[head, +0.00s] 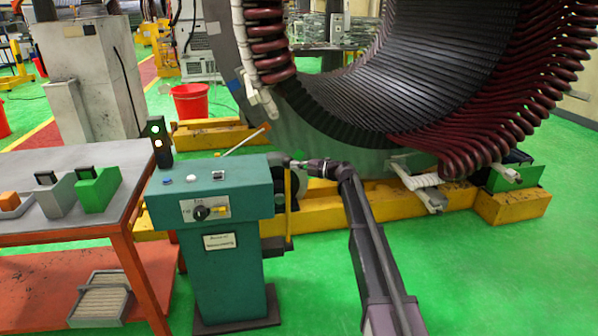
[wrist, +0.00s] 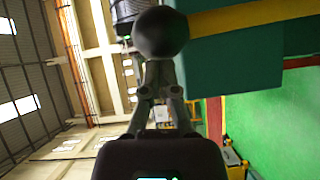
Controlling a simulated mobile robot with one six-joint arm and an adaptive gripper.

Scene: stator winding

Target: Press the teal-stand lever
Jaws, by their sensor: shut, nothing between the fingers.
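The teal stand (head: 208,262) is left of centre in the head view. Its teal side also fills the upper right of the wrist view (wrist: 235,60). A yellow lever bar (head: 289,215) stands upright at its right side. In the wrist view, the yellow bar (wrist: 240,18) ends in a dark ball knob (wrist: 161,33). My gripper (head: 297,163) is at the bar's upper end, right of the stand's top. In the wrist view, my gripper's fingers (wrist: 158,68) are together and empty, with tips at the knob. I cannot tell whether they touch it.
A pale rod with an orange tip (head: 246,139) slants up behind the stand. An orange-framed table (head: 40,212) with blocks stands to the left. The large stator (head: 320,145) on yellow supports is behind. Green floor (head: 480,285) is clear at the right.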

